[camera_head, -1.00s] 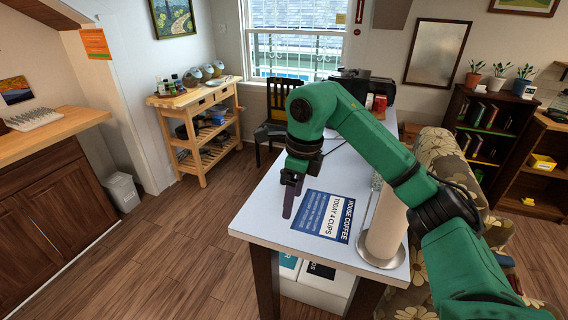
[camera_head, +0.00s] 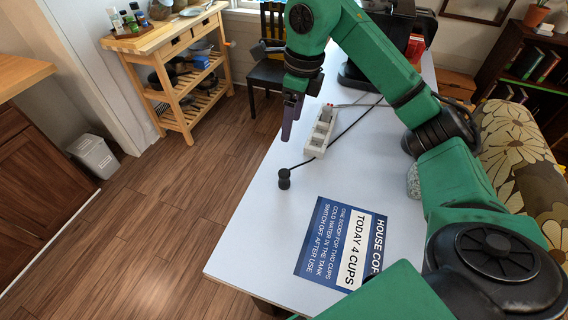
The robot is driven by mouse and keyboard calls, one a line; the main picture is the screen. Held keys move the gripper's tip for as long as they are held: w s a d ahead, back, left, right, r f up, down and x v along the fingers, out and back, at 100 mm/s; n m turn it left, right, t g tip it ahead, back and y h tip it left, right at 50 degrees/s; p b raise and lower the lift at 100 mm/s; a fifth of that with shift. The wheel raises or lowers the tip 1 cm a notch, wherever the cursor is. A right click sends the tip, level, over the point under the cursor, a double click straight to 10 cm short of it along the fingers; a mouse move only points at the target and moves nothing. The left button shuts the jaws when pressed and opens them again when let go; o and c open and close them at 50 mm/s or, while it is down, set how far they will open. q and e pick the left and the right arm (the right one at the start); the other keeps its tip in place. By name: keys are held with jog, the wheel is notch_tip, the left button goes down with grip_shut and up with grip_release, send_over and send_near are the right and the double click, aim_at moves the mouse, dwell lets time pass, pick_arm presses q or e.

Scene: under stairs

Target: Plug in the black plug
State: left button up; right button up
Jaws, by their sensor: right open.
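The black plug (camera_head: 284,180) lies on the white table near its left edge, with a thin black cord running from it towards the back right. A white power strip (camera_head: 319,134) lies behind and to the right of the plug, near the cord. My right gripper (camera_head: 288,120) is above the table's left edge, behind the plug and left of the strip. It points down, is open, and nothing shows between its fingers. The finger gap is hard to make out from this side. My left gripper is out of view.
The white table (camera_head: 250,235) bears a blue coffee sign (camera_head: 340,243) at the front. A black machine (camera_head: 385,45) and a red can (camera_head: 414,47) stand at the back. A wooden cart (camera_head: 180,70) stands left across open floor. A flowered armchair (camera_head: 515,150) is on the right.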

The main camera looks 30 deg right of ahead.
aim_at(285, 172)
pick_arm(q)
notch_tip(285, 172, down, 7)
jog(key=b, duration=0.6)
pick_arm(e)
jog(key=f+p, duration=0.1)
jog(key=f, duration=0.6)
jog(key=w+f+p, duration=0.1)
jog(key=f+p, duration=0.1)
jog(key=f, duration=0.5)
jog(key=a+f+p, duration=0.1)
jog(key=f+p, duration=0.1)
jog(key=f, duration=0.5)
jog(key=shift+w+a, duration=0.1)
jog(key=shift+w, duration=0.05)
jog(key=shift+f, duration=0.1)
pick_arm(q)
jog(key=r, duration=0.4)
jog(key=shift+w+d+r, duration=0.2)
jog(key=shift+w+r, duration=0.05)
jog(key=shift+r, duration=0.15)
pick_arm(e)
grip_shut()
